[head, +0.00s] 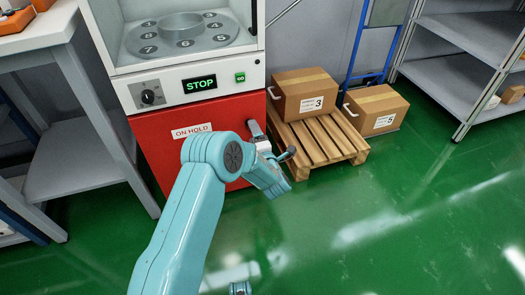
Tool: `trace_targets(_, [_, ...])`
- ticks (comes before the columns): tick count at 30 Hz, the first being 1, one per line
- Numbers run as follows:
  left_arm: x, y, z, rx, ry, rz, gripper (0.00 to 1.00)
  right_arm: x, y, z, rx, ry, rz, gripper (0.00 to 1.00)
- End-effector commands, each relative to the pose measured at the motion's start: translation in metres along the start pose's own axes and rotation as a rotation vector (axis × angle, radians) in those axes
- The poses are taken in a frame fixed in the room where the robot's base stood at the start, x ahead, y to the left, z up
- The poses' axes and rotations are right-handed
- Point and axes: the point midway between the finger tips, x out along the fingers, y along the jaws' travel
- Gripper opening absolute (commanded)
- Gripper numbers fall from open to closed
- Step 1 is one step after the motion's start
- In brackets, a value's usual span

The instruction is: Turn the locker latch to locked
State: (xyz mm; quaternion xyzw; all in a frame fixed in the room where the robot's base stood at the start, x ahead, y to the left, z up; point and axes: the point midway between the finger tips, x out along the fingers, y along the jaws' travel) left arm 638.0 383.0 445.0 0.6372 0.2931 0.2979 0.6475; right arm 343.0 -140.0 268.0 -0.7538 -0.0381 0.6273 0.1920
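The red locker door (165,137) with an ON HOLD label (192,131) is below the machine's control panel. A grey handle-like part (255,129), perhaps the latch, shows at the door's right edge; its setting cannot be read. My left arm comes up from the bottom, left of the middle, and bends right in front of the door. My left gripper (276,153) is by the door's right edge, just below the grey part. My wrist covers much of it, so contact and finger opening cannot be told.
The panel has a black dial (148,97) and a green STOP display (199,84). A pallet (318,143) with a box (304,94) stands close at the right, another box (376,109) beside it. A bench (40,35) is left. The green floor in front is clear.

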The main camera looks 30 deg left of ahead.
Motion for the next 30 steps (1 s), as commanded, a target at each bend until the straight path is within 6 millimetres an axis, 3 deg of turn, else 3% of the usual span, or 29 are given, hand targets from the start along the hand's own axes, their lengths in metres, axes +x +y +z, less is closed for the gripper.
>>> trace_targets(1, [-0.015, 0.005, 0.001, 0.004, -0.004, -0.005, 0.77, -0.011, -0.004, 0.002, 0.003, -0.013, 0.000, 0.00])
trace_targets(9, [-0.086, 0.003, 0.002, 0.005, -0.006, -0.004, 0.77, -0.034, -0.011, 0.018, 0.016, -0.074, 0.003, 0.00])
trace_targets(15, [-0.119, 0.002, 0.001, 0.002, -0.003, -0.002, 0.77, -0.043, -0.014, 0.024, 0.022, -0.098, 0.004, 0.00])
trace_targets(21, [-0.130, 0.001, 0.000, 0.001, -0.001, 0.000, 0.77, -0.044, -0.014, 0.026, 0.024, -0.108, 0.004, 0.00])
trace_targets(30, [-0.130, 0.000, 0.000, 0.000, 0.000, 0.000, 0.77, -0.044, -0.014, 0.026, 0.024, -0.107, 0.004, 0.00])
